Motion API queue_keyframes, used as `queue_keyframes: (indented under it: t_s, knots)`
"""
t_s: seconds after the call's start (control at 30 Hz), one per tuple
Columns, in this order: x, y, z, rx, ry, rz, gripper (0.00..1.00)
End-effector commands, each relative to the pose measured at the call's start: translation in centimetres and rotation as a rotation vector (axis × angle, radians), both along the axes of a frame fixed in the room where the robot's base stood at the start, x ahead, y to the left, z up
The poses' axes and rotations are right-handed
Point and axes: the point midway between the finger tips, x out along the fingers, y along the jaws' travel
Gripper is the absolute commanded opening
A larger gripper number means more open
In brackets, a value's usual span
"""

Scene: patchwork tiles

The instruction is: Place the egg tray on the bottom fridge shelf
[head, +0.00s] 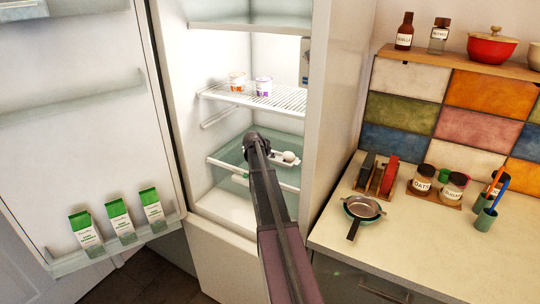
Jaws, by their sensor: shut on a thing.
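The egg tray (278,159) is a small pale tray with at least one white egg visible at its right end. It is inside the open fridge, at about the height of the lower glass shelf (228,158). I cannot tell whether it touches that shelf. My gripper (259,147) is in the fridge at the tray's left, shut on it. My arm hides the fingertips and part of the tray. Below the glass shelf is the pale fridge floor (222,205), partly hidden by my arm.
The open door (80,120) at left carries several green-and-white cartons (118,218). The fridge side wall (322,120) stands close right of my arm. A counter (420,235) with a pan (362,208) lies beyond.

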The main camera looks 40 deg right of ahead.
Motion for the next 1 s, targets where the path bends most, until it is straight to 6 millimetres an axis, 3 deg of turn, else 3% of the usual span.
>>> queue_keyframes:
  t_s: [0.03, 0.13, 0.17, 0.67, 1.0]
  knots:
    - [0.0, 0.0, -0.2, 0.0, 0.0, 0.0, 0.36]
    - [0.0, 0.0, -0.1, 0.0, 0.0, 0.0, 0.66]
    - [0.0, 0.0, -0.1, 0.0, 0.0, 0.0, 0.67]
    - [0.0, 0.0, 0.2, 0.0, 0.0, 0.0, 0.67]
    - [-0.7, 1.4, 2.0, 0.0, 0.0, 0.0, 0.67]
